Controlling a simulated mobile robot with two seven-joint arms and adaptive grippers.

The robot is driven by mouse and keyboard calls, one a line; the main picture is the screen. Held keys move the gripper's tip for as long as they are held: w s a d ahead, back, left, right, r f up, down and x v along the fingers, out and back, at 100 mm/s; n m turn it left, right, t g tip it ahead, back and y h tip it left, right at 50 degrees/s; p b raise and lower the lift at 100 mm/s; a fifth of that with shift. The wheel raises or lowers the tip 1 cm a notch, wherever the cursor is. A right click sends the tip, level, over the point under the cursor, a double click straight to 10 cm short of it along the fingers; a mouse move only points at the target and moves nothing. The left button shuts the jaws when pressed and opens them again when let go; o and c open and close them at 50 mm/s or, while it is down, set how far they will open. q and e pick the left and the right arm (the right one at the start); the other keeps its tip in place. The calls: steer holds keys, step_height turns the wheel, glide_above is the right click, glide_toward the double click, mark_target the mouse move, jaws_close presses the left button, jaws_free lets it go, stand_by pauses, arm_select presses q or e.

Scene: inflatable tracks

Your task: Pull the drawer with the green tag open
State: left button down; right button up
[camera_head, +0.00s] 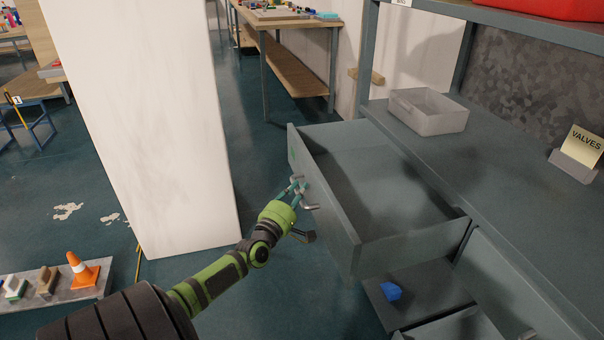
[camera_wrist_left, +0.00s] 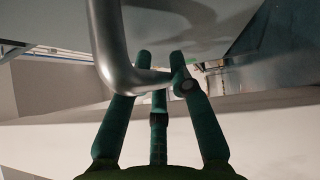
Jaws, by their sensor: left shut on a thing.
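The grey drawer (camera_head: 350,246) stands pulled well out from under the workbench in the head view, and the inside that shows is empty. A faint greenish patch (camera_head: 292,152) shows on its front; I cannot make out clearly whether it is the tag. My left gripper (camera_head: 299,189) is at the drawer front, shut on its metal bar handle (camera_head: 310,208). In the left wrist view the bent grey handle (camera_wrist_left: 112,50) passes between the green fingers of the left gripper (camera_wrist_left: 160,70). Part of the handle is hidden by the fingers. My right gripper is out of view.
Below the open drawer lies a small blue object (camera_head: 390,291). A white pillar (camera_head: 150,120) rises left of my arm. Floor shows between pillar and drawer.

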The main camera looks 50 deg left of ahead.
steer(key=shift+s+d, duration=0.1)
arm_select(q)
steer(key=c, duration=1.4)
jaws_free()
steer(key=shift+s, duration=0.1)
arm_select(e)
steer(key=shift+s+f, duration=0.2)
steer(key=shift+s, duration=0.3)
arm_select(q)
steer(key=v, duration=1.2)
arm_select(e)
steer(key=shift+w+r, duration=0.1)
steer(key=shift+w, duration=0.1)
